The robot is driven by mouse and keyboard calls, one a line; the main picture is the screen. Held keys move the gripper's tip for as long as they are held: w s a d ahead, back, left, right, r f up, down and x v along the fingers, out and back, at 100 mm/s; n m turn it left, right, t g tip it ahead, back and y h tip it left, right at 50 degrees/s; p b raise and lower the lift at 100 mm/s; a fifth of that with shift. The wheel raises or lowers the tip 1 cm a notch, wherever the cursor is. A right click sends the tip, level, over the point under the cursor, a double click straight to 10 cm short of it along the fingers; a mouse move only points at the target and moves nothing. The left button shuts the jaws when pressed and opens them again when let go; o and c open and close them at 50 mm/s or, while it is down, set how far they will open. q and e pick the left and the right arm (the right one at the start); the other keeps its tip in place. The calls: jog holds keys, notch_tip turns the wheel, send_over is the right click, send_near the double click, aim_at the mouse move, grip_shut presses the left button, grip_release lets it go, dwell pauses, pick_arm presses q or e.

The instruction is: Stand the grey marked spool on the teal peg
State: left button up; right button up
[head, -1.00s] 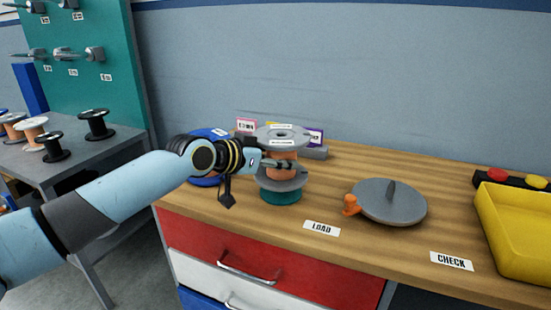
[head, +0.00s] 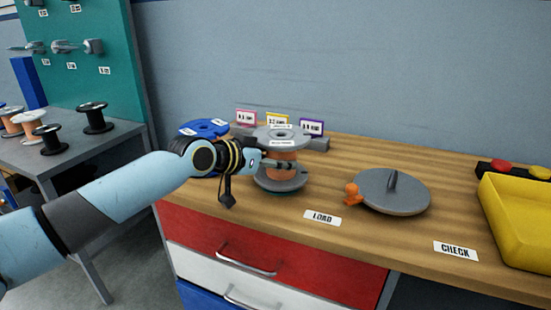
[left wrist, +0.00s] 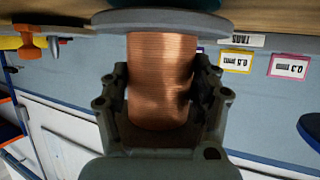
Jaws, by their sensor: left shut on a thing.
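The grey marked spool (head: 262,137) has grey flanges, white labels on top and a copper winding. It stands upright in my left gripper (head: 286,165), which is shut on the winding. The left wrist view shows the copper winding (left wrist: 160,75) between the fingers (left wrist: 163,98), with a grey flange beyond. The teal peg (head: 291,192) shows only as a thin teal edge under the spool's lower flange; its upper part is hidden. The spool sits over it, very low. I cannot tell whether the flange rests fully on the teal base. My right gripper is not in view.
A blue spool (head: 203,129) is left of the held spool, partly behind my arm. Small coloured signs (head: 279,120) stand behind. A grey disc with an orange knob (head: 392,191) and a yellow tray (head: 515,225) lie right. The bench between is mostly clear.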

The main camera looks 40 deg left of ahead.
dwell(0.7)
pick_arm(q)
jog(key=shift+f+b, duration=0.7)
jog(key=shift+f, duration=0.05)
jog(key=shift+s+f, duration=0.1)
jog(key=shift+f, duration=0.15)
jog(key=o, duration=1.8)
jog(key=shift+r, duration=0.1)
jog(key=shift+c, duration=0.2)
jog(key=v, duration=1)
jog(key=shift+s+a, duration=0.1)
jog(key=shift+s, duration=0.2)
jog(key=shift+s+r, duration=0.35)
jog(key=shift+s, duration=0.2)
